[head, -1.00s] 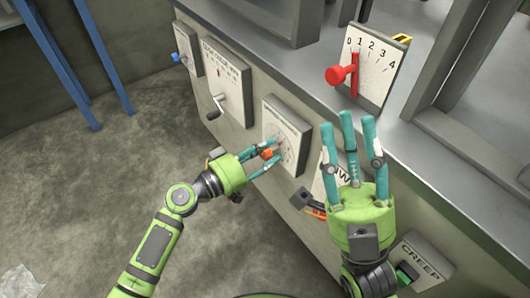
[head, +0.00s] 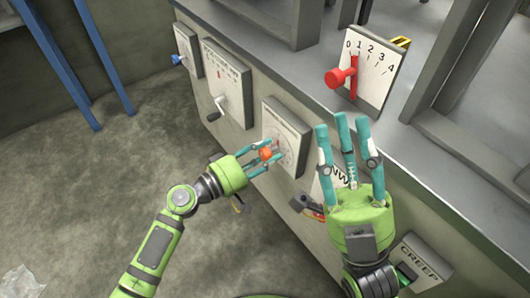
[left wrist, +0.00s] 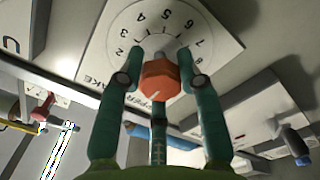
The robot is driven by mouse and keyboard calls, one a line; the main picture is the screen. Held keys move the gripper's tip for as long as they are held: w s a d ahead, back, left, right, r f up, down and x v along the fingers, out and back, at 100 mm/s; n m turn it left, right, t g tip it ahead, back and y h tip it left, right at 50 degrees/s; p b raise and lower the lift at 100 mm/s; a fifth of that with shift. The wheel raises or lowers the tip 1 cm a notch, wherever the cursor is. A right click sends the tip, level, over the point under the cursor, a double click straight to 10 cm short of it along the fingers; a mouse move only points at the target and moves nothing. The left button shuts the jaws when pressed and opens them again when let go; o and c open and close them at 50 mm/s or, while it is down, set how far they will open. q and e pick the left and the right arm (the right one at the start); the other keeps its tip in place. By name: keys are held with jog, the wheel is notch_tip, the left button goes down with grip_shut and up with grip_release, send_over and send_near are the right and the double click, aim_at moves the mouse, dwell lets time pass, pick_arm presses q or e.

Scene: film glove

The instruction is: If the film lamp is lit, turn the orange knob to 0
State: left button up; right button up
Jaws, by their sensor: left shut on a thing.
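The orange knob (head: 265,154) sits on a white dial plate (head: 287,128) on the machine's side. In the left wrist view the knob (left wrist: 160,82) is a faceted orange piece with a white mark, in front of a numbered round dial (left wrist: 160,24). My left gripper (head: 267,150) is shut on the knob, with teal fingers on both sides of it. The fingers partly hide the dial, and I cannot read the setting. My right gripper (head: 347,125) is open and empty, fingers pointing up in front of the machine. I cannot make out a film lamp in these views.
A red lever (head: 342,76) stands by a 0 to 4 scale on the ledge. A crank (head: 217,108) and a blue knob (head: 178,59) are on panels further left. A CREEP switch plate (head: 420,260) is lower right. The floor at left is mostly clear.

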pick_arm(q)
jog(key=o, duration=1.2)
jog(key=shift+c, duration=0.2)
jog(key=v, duration=1.2)
